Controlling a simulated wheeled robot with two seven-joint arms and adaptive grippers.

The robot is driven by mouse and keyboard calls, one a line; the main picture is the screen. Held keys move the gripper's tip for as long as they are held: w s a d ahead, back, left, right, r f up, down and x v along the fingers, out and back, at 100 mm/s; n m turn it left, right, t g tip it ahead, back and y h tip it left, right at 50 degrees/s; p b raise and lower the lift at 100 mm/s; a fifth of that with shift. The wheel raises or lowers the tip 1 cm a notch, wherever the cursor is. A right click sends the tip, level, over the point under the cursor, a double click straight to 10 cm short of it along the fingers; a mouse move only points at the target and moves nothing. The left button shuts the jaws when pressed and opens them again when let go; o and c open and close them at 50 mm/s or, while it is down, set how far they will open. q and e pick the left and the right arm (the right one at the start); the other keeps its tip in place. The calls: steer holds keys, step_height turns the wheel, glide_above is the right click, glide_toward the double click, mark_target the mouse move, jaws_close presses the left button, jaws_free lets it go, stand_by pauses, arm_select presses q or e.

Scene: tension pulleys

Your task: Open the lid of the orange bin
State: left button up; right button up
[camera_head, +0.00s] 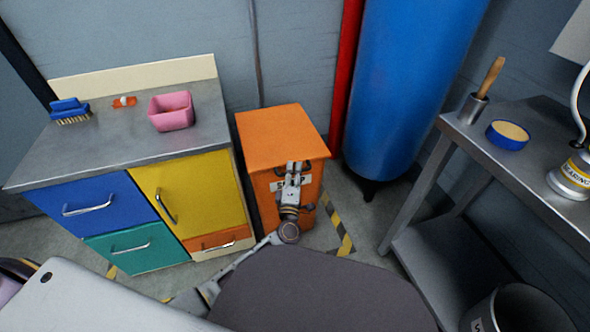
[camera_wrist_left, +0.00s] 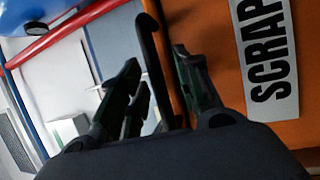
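The orange bin (camera_head: 266,190) stands on the floor beside the cabinet, its orange lid (camera_head: 280,137) lying flat and closed on top. In the left wrist view its orange front (camera_wrist_left: 222,62) carries a white label (camera_wrist_left: 266,55) reading SCRAP. A dark bar (camera_wrist_left: 150,50), seemingly a handle at the lid's front edge, runs between my left fingers. My left gripper (camera_head: 292,166) is at the upper front of the bin; in the wrist view its fingers (camera_wrist_left: 158,90) are apart on either side of the bar. Contact cannot be told. My right gripper is not in view.
A cabinet (camera_head: 110,155) with coloured drawers stands left of the bin, holding a pink tub (camera_head: 171,111) and a brush (camera_head: 69,110). A blue tank (camera_head: 405,80) and red pipe (camera_head: 345,75) stand behind right. A metal table (camera_head: 480,135) is at the right.

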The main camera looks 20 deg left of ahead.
arm_select(q)
jaws_close()
stand_by(0.4)
steer(key=shift+r, duration=0.1)
